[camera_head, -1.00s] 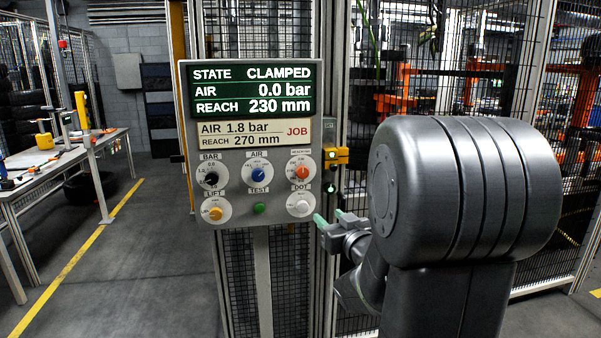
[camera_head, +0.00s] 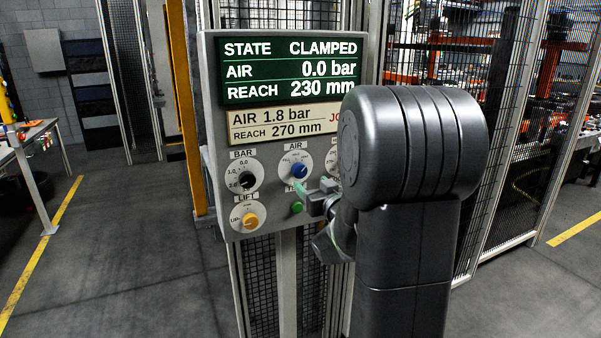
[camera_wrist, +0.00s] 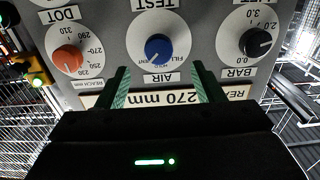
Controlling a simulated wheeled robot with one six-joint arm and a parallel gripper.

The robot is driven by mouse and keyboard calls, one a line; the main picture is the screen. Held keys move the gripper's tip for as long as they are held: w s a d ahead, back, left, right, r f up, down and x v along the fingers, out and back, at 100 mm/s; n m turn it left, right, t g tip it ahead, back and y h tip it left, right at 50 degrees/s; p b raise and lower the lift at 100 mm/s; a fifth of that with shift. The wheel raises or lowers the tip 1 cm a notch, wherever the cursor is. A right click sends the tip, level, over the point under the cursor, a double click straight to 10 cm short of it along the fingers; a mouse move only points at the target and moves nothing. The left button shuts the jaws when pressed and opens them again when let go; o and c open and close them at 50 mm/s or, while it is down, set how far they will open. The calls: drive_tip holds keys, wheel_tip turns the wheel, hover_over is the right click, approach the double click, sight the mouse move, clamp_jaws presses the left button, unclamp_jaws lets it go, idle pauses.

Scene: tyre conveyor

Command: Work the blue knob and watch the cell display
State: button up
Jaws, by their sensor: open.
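The blue knob (camera_head: 299,170) sits on the AIR dial of the grey panel (camera_head: 211,130). In the wrist view the blue knob (camera_wrist: 159,49) is upside down, just beyond and between the fingertips. My gripper (camera_head: 314,187) is open, its green fingers close to the panel just below the knob; the wrist view also shows the gripper (camera_wrist: 163,77) empty. Whether it touches the knob I cannot tell. The cell display (camera_head: 290,68) reads STATE CLAMPED, AIR 0.0 bar, REACH 230 mm. The job plate (camera_head: 272,123) reads AIR 1.8 bar, REACH 270 mm; my arm hides its right end.
Nearby are the black BAR knob (camera_head: 245,180), yellow LIFT knob (camera_head: 250,220) and green TEST button (camera_head: 297,207). The orange reach knob (camera_wrist: 68,59) shows in the wrist view. A yellow post (camera_head: 183,110) stands left of the panel. Mesh fencing (camera_head: 500,130) stands right. Floor at left is open.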

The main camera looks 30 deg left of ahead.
sight(301, 173)
drive_tip(key=p+x, duration=0.1)
drive_tip(key=x, duration=0.7)
drive_tip(key=shift+w, duration=0.15)
drive_tip(key=c, duration=1)
